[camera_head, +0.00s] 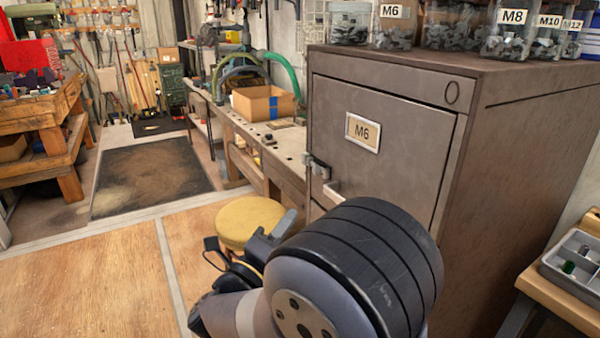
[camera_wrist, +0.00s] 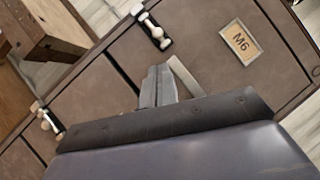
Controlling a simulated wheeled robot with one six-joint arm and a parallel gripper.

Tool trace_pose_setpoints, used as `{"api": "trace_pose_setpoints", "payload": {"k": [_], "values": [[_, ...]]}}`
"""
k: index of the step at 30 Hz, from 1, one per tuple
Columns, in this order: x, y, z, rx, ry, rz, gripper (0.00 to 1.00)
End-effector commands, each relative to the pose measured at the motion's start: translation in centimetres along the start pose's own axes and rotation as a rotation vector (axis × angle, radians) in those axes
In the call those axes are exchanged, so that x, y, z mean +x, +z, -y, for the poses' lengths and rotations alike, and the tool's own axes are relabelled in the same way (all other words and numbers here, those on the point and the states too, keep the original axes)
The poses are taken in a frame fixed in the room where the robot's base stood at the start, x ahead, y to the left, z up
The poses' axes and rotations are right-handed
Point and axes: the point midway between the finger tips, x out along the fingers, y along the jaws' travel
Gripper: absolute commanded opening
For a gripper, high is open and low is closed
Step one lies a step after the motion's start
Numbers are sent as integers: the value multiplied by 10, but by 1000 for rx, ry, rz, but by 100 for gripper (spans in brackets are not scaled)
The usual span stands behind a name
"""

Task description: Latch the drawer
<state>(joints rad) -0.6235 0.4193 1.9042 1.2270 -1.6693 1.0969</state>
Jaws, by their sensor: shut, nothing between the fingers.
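The drawer (camera_head: 385,135) with an M6 label is in the brown metal cabinet (camera_head: 545,170); its front looks flush or nearly so, with a dark seam around it. It also shows tilted in the wrist view (camera_wrist: 205,35). A small metal latch (camera_head: 316,166) sits at the drawer's left edge, also in the wrist view (camera_wrist: 153,30); its exact position is hard to tell. A pale handle (camera_head: 333,191) is low on the front, also in the wrist view (camera_wrist: 186,76). My gripper (camera_wrist: 158,84) is shut and empty beside the handle, apart from the latch; contact with the handle is unclear.
A second latch (camera_wrist: 48,122) is on the drawer below. Labelled jars (camera_head: 508,35) stand on the cabinet. A workbench (camera_head: 285,150) with a cardboard box (camera_head: 263,102) and a yellow stool (camera_head: 247,218) are left of the cabinet. A parts tray (camera_head: 575,262) is at right. Wooden floor is clear at left.

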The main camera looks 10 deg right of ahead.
Motion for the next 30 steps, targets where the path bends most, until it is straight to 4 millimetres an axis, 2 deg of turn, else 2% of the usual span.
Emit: {"api": "trace_pose_setpoints", "payload": {"k": [17,23,30], "values": [[3,0,0,0,0,-1,0],[26,0,2,0,-1,-4,0],[68,0,2,-1,-2,-5,0]]}}
